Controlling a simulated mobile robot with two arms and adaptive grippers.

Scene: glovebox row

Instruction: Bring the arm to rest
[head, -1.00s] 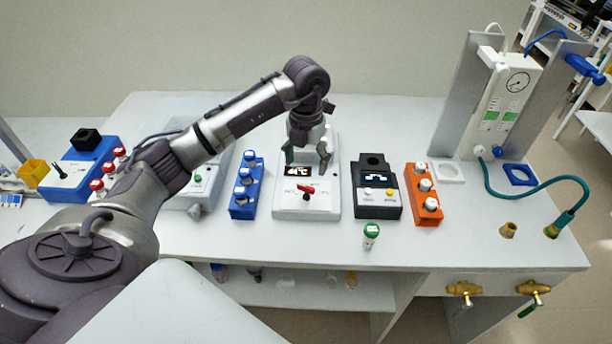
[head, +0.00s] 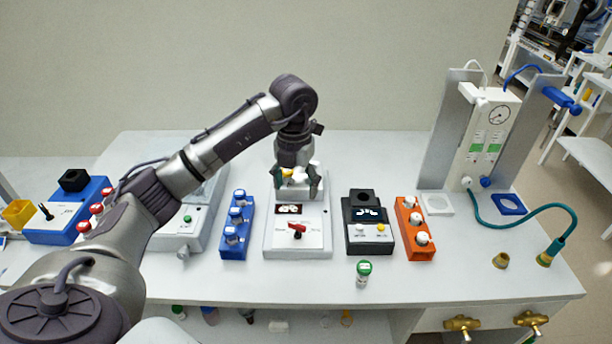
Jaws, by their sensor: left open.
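My left arm reaches in from the left, bends at the elbow and points its gripper (head: 298,190) down. The gripper is open, with its fingers apart over the back part of a white device (head: 314,243) with a display and a red knob (head: 297,230). A small yellow and white thing shows between or behind the fingers; I cannot tell whether it touches them. My right gripper is not in view.
A blue rack (head: 237,247) with white-capped vials stands left of the device. A black device (head: 368,237), an orange rack (head: 417,248) and a green-capped vial (head: 363,274) are to the right. A teal hose (head: 525,212) curves over the table's right side.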

